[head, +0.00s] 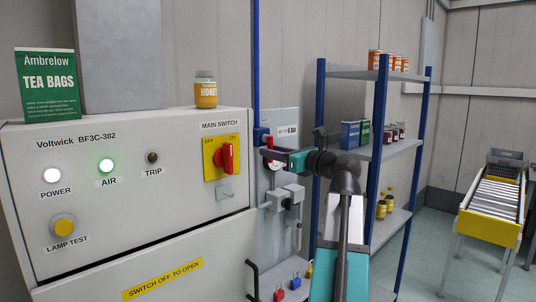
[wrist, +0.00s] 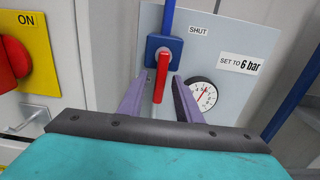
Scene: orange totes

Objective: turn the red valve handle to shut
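The red valve handle (wrist: 161,78) hangs down from a blue valve body (wrist: 158,48) on a grey panel in the wrist view. A "SHUT" label (wrist: 198,30) is up and to the right of it. My gripper (wrist: 160,84) is open, with one purple finger on each side of the lower handle. Gaps show on both sides, so neither finger seems to touch it. In the head view my gripper (head: 268,153) is at the panel. The handle (head: 270,142) is mostly hidden there.
A pressure gauge (wrist: 202,93) sits just right of the right finger, near the "6 bar" label (wrist: 248,63). The control cabinet (head: 120,215) with its red main switch (head: 227,158) is on the left. A blue-post shelf (head: 376,120) stands right of my arm.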

